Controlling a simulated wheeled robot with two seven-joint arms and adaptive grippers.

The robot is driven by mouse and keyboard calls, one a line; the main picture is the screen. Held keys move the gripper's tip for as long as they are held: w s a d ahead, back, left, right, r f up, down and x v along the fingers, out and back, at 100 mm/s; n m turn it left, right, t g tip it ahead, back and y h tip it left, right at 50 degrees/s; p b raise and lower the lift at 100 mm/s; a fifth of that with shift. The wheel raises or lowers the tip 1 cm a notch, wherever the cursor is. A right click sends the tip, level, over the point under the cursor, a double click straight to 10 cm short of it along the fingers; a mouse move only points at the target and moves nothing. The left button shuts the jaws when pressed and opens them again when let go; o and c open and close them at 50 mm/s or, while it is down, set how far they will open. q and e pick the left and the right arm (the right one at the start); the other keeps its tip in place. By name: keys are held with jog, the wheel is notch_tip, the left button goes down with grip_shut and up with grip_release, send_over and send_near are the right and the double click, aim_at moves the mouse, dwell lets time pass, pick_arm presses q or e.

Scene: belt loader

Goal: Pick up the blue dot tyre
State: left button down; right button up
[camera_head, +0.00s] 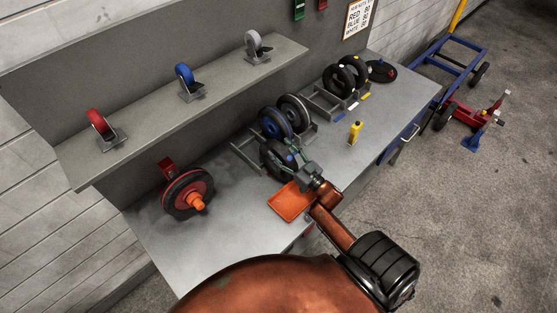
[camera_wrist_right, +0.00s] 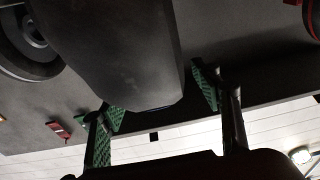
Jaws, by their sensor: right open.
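A black tyre (camera_head: 270,161) stands upright at the near end of the rack on the bench, with a small blue mark on its right side. My right gripper (camera_head: 293,158) is at this tyre's right side, partly covering it. In the right wrist view a large dark tyre surface (camera_wrist_right: 115,45) reaches down between the green-padded fingers of my right gripper (camera_wrist_right: 158,103). The fingers are apart, and I cannot tell whether either touches the tyre. My left gripper is not in view.
A blue-hub wheel (camera_head: 274,123) and a grey-hub wheel (camera_head: 297,108) stand close behind. An orange tray (camera_head: 289,203) lies below my gripper. A yellow bottle (camera_head: 355,132) stands to the right. A red-hub wheel (camera_head: 178,196) is at left. A shelf (camera_head: 222,88) with castors overhangs the bench.

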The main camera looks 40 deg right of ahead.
jog(key=shift+w+r, duration=0.1)
jog(key=shift+w, duration=0.8)
grip_shut()
jog(key=shift+r, duration=0.1)
